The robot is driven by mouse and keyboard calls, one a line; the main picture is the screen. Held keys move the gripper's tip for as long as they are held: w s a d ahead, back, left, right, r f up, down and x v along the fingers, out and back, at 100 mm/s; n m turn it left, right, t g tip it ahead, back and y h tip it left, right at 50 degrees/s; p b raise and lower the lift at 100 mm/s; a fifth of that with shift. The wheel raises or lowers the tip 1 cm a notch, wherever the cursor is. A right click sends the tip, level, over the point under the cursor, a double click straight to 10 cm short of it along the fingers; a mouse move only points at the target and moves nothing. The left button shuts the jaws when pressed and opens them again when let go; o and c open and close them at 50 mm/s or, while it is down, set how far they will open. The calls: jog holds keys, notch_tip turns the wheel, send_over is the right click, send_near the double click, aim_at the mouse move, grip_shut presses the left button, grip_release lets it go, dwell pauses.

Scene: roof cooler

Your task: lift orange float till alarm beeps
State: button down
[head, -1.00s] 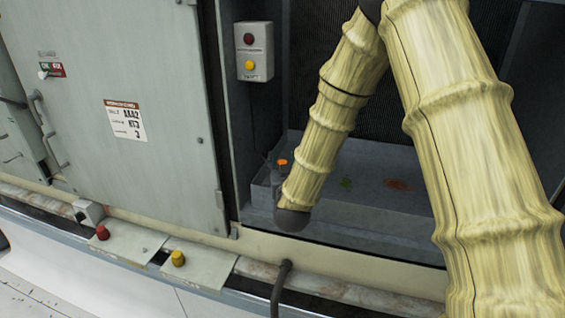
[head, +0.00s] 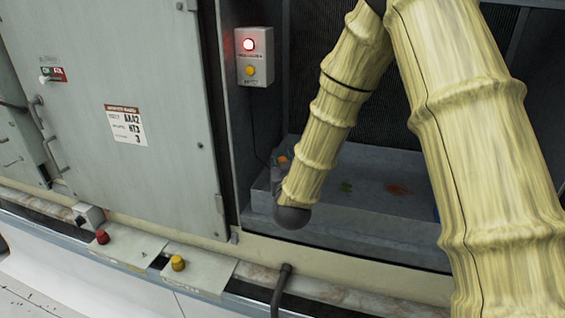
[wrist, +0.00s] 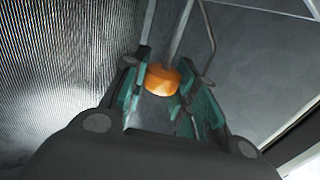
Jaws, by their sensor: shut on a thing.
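The orange float (wrist: 161,80) sits between the teal fingers of my gripper (wrist: 163,92) in the wrist view, and the gripper is shut on it. In the head view the float (head: 283,159) shows as a small orange patch beside my sleeved forearm, above the shallow basin (head: 262,205). My forearm hides much of the gripper there. The alarm box (head: 254,56) on the cabinet's inner wall has its upper red lamp (head: 249,44) lit. A yellow button (head: 250,71) is below the lamp.
A closed grey cabinet door (head: 150,150) stands left of the opening. A ledge in front carries a red button (head: 102,237) and a yellow button (head: 177,263). A dark finned panel (wrist: 55,75) is close to my gripper on the left in the wrist view.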

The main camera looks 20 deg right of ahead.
jog(key=c, duration=1.1)
grip_release()
jog(key=shift+c, duration=0.2)
jog(key=shift+s, duration=0.1)
jog(key=v, duration=1.1)
jog(key=shift+s, duration=0.4)
